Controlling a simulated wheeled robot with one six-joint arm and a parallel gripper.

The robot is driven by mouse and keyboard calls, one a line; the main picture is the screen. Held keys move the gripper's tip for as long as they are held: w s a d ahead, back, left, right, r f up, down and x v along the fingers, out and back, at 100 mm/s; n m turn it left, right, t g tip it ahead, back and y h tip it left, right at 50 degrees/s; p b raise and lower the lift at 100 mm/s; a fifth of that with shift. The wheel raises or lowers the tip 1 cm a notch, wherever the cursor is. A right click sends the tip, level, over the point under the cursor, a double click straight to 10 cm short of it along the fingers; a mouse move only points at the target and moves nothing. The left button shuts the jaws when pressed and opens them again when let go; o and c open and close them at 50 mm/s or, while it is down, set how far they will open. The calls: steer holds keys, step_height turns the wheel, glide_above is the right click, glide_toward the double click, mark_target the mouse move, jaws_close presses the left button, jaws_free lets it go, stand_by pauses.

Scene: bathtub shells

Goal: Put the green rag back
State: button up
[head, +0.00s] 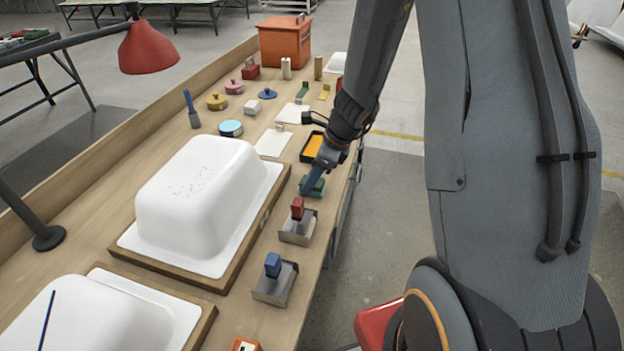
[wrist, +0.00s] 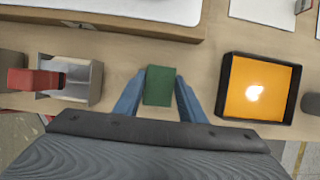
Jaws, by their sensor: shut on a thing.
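The green rag (wrist: 159,86) looks like a small folded block and sits between the two blue fingers of my gripper (wrist: 158,95) in the wrist view. In the head view, my gripper (head: 314,182) points down over the right edge of the workbench, with the green rag (head: 318,188) partly hidden at its fingertips. My gripper is shut on the rag. I cannot tell whether the rag touches the bench top.
A metal holder with a red-topped thing (head: 297,209) stands just nearer than my gripper, and one with a blue-topped thing (head: 272,265) nearer still. A black tray with orange content (wrist: 260,89) lies beyond. A white tub shell (head: 200,205) stands left.

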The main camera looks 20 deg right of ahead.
steer(key=shift+f, duration=0.15)
steer(key=shift+f, duration=0.15)
steer(key=o, duration=1.2)
steer(key=shift+c, duration=0.2)
steer(key=v, duration=1.2)
steer(key=s+a+n+h, duration=0.2)
steer(key=s+n, duration=0.5)
steer(key=n, duration=0.5)
steer(key=s+a+n+g+h, duration=0.1)
steer(key=s+a+n, duration=0.1)
steer(key=s+n, duration=0.6)
steer(key=r+n, duration=0.1)
steer(key=n, duration=0.4)
steer(key=shift+s+g+h, duration=0.15)
steer(key=shift+g+h, duration=0.15)
steer(key=shift+h, duration=0.1)
